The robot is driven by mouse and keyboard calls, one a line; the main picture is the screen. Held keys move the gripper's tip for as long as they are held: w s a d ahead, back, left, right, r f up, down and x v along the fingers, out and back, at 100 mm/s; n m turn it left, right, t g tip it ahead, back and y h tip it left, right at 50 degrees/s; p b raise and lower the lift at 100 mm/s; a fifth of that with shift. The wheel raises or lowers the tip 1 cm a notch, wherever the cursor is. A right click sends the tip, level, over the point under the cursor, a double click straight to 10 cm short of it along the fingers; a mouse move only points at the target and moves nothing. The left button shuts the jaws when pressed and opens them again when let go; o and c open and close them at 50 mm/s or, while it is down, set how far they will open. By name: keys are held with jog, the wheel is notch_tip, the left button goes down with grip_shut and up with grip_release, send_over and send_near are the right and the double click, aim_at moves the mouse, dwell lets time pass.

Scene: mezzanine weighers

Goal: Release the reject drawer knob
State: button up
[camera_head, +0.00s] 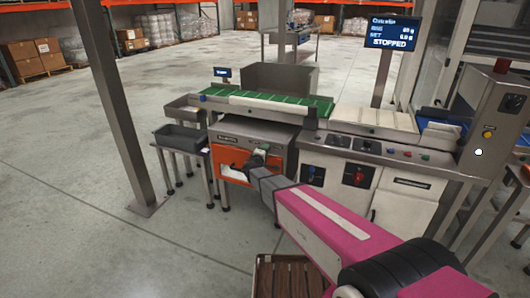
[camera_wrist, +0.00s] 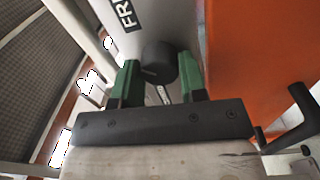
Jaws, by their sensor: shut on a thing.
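The reject drawer knob (camera_wrist: 160,62) is a black round knob, seen in the wrist view between my two green fingers. It stands in front of a light grey face (camera_wrist: 190,28) that carries a partly cut-off dark label. My gripper (camera_wrist: 161,82) is shut on the knob, with one finger on each side of it. In the head view my gripper (camera_head: 258,157) is at the front of the orange-fronted unit (camera_head: 222,157) under the green conveyor. The gripper and arm hide the knob there.
An orange panel (camera_wrist: 245,60) is close on the right in the wrist view, with a black bent handle (camera_wrist: 292,128) below it. Grey trays (camera_head: 180,137) stand left of the unit. A control cabinet (camera_head: 340,172) is to its right.

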jog(key=shift+m, duration=0.6)
jog(key=o, duration=0.9)
jog(key=v, duration=1.1)
